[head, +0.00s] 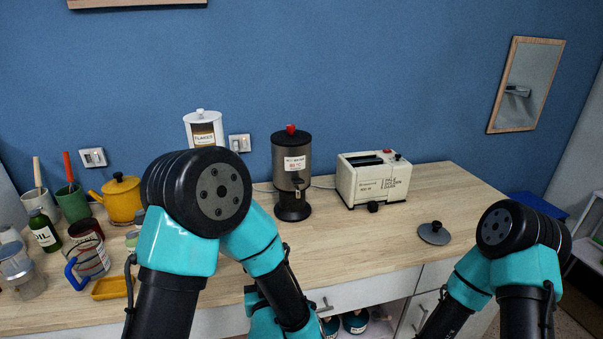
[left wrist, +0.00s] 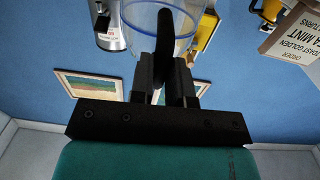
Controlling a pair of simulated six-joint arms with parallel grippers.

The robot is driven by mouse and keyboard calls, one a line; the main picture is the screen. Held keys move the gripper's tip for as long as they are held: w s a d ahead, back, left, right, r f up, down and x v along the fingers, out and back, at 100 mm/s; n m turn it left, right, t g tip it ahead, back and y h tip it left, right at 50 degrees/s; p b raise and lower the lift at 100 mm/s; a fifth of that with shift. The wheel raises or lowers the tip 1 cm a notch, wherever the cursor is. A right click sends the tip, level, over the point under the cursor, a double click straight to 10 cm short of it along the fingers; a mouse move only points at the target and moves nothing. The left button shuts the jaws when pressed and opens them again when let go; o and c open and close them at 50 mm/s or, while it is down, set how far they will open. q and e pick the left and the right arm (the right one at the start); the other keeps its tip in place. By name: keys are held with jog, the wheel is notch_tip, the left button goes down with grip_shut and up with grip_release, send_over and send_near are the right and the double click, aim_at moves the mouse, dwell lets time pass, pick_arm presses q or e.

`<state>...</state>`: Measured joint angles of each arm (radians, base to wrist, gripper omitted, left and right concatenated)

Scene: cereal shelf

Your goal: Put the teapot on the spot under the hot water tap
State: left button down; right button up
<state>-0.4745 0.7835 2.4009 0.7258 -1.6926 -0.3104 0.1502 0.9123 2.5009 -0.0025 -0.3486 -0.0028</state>
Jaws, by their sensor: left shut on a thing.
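In the left wrist view my left gripper (left wrist: 163,85) is shut on the black handle (left wrist: 177,35) of a clear, blue-tinted vessel (left wrist: 147,15). The vessel is cut off by the top edge, so I cannot tell whether it is the teapot. In the head view my left gripper and the vessel are hidden behind my arm. A yellow pot (head: 122,203) with a spout and black knob stands at the left of the counter. The dark hot water dispenser (head: 290,150), with a red knob, stands at the back. Its base (head: 292,213) looks empty. My right gripper is out of view.
A cream toaster (head: 373,182) stands right of the dispenser. A grey lid (head: 434,234) with a dark knob lies at the right. A blue-handled jug (head: 91,261), an oil bottle (head: 44,230) and other jars crowd the left. The counter (head: 350,240) before the dispenser is clear.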

pick_arm(q)
jog(key=w+a+r+m+h, duration=0.1)
jog(key=w+a+r+h, duration=0.1)
jog(key=a+r, duration=0.2)
jog(key=w+a+r+m+h, duration=0.2)
jog(key=w+a+r, duration=0.1)
jog(key=r, duration=0.6)
jog(key=shift+w+a+r+t+h, duration=0.15)
jog(key=shift+w+a+t+h, duration=0.15)
jog(key=shift+a, duration=0.1)
dwell(0.4)
